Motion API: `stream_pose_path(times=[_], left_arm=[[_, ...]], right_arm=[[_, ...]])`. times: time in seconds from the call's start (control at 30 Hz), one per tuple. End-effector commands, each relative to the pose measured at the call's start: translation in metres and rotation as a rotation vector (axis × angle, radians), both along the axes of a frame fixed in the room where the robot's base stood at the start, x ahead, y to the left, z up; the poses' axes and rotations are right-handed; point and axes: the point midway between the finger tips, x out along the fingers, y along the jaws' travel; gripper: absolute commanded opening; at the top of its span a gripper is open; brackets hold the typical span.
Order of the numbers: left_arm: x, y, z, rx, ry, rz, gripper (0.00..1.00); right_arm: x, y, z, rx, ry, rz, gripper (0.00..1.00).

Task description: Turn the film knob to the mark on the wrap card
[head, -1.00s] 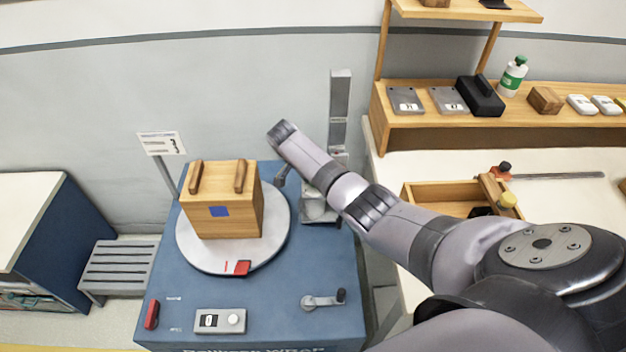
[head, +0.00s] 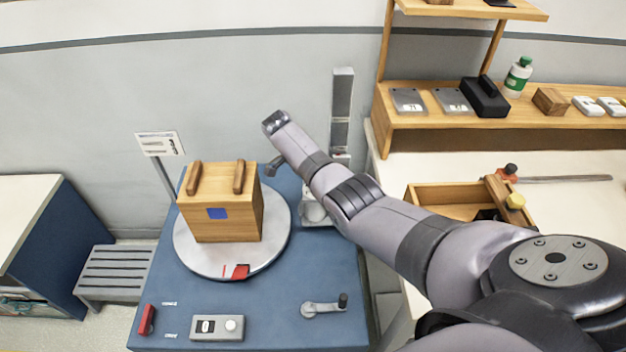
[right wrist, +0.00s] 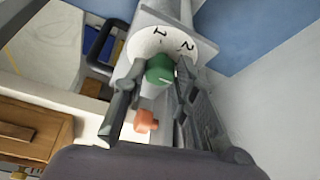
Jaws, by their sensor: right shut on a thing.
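The green film knob (right wrist: 160,68) shows in the right wrist view, on a round white dial (right wrist: 188,43) with the numbers 1 and 2 visible. The rest of the dial is hidden. My right gripper (right wrist: 157,82) is shut on the knob, a finger on each side. In the head view my right arm reaches over the blue machine (head: 285,305) to the mast (head: 341,105); its fingers and the knob are hidden there. The wrap card (head: 160,143) stands on a post at the back left; its print is too blurred to read now. My left gripper is not in view.
A wooden box (head: 222,215) with two handles sits on the round turntable (head: 190,254). A control panel (head: 217,327), red lever (head: 147,320) and crank (head: 322,308) are at the machine's front. An orange piece (right wrist: 146,121) is close below the knob.

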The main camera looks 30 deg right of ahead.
Motion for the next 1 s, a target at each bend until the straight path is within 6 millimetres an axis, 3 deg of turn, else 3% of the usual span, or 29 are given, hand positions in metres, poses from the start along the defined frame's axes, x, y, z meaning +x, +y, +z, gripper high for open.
stream_pose_path(times=[0.13, 0.17, 0.43, 0.77, 1.0], left_arm=[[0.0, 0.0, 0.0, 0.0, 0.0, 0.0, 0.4], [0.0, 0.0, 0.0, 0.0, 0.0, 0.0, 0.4], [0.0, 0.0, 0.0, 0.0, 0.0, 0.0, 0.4], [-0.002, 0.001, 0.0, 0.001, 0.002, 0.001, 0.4], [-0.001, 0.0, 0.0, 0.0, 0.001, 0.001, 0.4]], right_arm=[[0.0, -0.002, 0.001, -0.003, 0.0, -0.001, 0.0], [0.0, -0.002, 0.001, -0.003, 0.0, -0.001, 0.26], [0.0, -0.001, 0.001, -0.001, 0.0, 0.001, 0.44], [0.0, 0.0, 0.002, 0.0, -0.001, 0.001, 0.46], [0.005, 0.012, 0.031, 0.0, -0.006, 0.002, 0.46]])
